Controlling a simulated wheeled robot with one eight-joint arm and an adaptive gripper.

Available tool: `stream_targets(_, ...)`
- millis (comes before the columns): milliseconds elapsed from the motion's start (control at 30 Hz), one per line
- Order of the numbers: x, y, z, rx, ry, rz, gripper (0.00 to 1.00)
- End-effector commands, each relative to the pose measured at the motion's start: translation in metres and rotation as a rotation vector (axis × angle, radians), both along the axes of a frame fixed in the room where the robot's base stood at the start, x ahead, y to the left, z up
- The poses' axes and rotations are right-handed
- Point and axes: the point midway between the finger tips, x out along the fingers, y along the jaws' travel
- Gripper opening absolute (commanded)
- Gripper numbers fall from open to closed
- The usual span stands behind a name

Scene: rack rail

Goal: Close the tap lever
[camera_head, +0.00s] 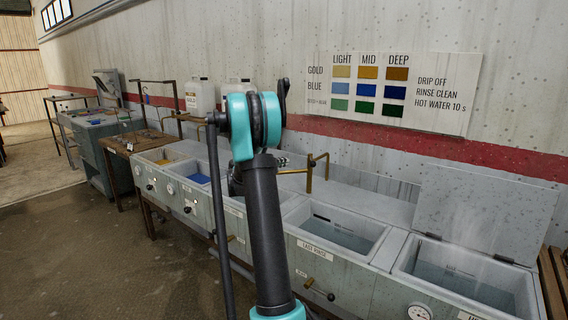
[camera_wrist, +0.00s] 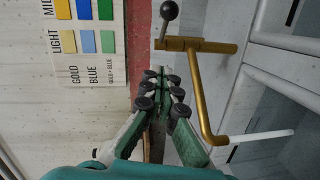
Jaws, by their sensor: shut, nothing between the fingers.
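The tap is a brass pipe (camera_wrist: 207,100) in the wrist view, bent at the spout end, with a white stream of water (camera_wrist: 262,136) coming from it. Its lever (camera_wrist: 166,28) is a thin grey rod ending in a dark ball knob, standing off the brass body near the wall. My gripper (camera_wrist: 168,88) has its fingers together with nothing between them. The fingertips are beside the tap, apart from the lever and knob. In the head view the brass tap (camera_head: 310,176) shows just right of my arm, which hides part of the area. The lever cannot be made out there.
An open wash basin (camera_head: 345,232) lies near the tap. A raised lid (camera_head: 485,212) stands at another water-filled basin (camera_head: 470,290) on the right. White jugs (camera_head: 200,97) stand by the wall. A colour chart (camera_head: 370,88) hangs on the wall. Floor at the left is clear.

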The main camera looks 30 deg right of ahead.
Motion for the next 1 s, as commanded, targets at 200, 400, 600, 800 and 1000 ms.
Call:
stream_targets(200,0.011,-0.041,-0.006,0.002,0.000,-0.003,0.00)
stream_targets(400,0.022,-0.078,-0.012,0.003,-0.001,-0.003,0.00)
stream_targets(600,0.011,-0.102,-0.017,0.002,0.000,-0.002,0.00)
stream_targets(800,0.005,-0.113,-0.019,0.002,0.000,-0.001,0.00)
stream_targets(1000,0.004,-0.114,-0.020,0.002,0.000,0.000,0.00)
